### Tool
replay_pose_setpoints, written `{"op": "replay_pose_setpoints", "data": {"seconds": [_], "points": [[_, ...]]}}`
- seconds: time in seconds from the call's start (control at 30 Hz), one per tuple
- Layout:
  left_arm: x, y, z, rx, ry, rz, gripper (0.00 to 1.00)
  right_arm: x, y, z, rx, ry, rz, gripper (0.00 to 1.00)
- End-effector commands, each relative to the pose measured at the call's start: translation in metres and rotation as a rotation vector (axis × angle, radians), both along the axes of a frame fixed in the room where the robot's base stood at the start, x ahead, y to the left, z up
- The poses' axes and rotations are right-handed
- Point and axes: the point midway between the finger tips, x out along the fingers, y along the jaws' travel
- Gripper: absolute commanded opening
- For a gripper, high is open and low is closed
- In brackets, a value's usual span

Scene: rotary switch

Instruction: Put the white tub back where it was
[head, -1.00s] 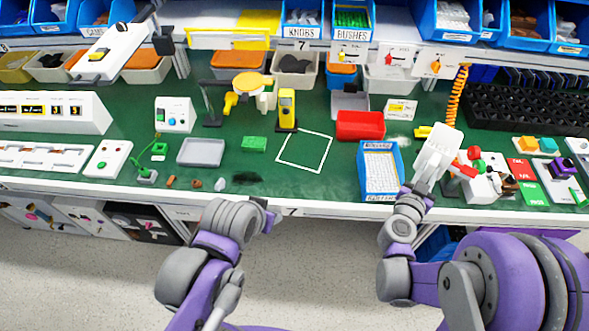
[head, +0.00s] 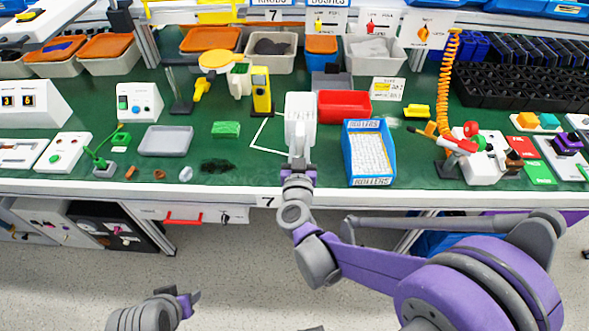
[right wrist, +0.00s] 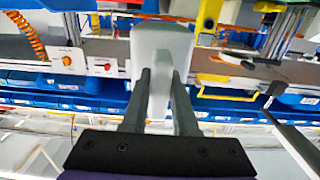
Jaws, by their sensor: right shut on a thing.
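My right gripper (head: 299,162) is shut on the white tub (head: 300,118). In the head view the tub is over the bench, covering the right part of a white square outline (head: 262,133) on the green mat. I cannot tell whether it touches the mat. In the right wrist view, the two dark fingers (right wrist: 160,100) grip the pale tub (right wrist: 160,45) from both sides. My left gripper (head: 192,300) is low, in front of the bench and away from the tub; its jaw opening is unclear.
A red tray (head: 344,106) and a blue box of rollers (head: 369,155) stand close right of the tub. A yellow upright device (head: 261,90) stands behind the outline. A green block (head: 226,129) lies to the left. Bins (head: 270,52) line the back.

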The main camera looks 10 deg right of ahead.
Motion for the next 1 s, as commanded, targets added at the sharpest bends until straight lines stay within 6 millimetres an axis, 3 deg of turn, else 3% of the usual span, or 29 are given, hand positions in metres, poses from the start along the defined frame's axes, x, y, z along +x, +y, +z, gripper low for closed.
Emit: {"op": "replay_pose_setpoints", "data": {"seconds": [0.03,0.2,0.3,0.53,0.77,1.0], "points": [[-0.001,0.0,-0.019,0.0,0.006,0.0,0.5,0.001,0.002,-0.009,-0.002,-0.002,0.002,0.0],[-0.002,0.0,-0.038,0.0,0.012,0.0,0.5,0.004,0.006,-0.007,-0.005,-0.013,0.009,0.0],[-0.002,0.0,-0.044,0.0,0.014,0.0,0.5,0.005,0.007,-0.013,-0.005,-0.016,0.011,0.0],[-0.002,0.0,-0.057,0.0,0.018,0.0,0.5,0.005,0.007,-0.053,-0.005,-0.016,0.01,0.0],[-0.002,0.0,-0.062,0.0,0.02,0.0,0.5,0.005,0.007,-0.072,-0.005,-0.016,0.011,0.0],[-0.002,0.0,-0.073,0.0,0.024,0.0,0.5,0.005,0.007,-0.104,-0.006,-0.016,0.011,0.0]]}}
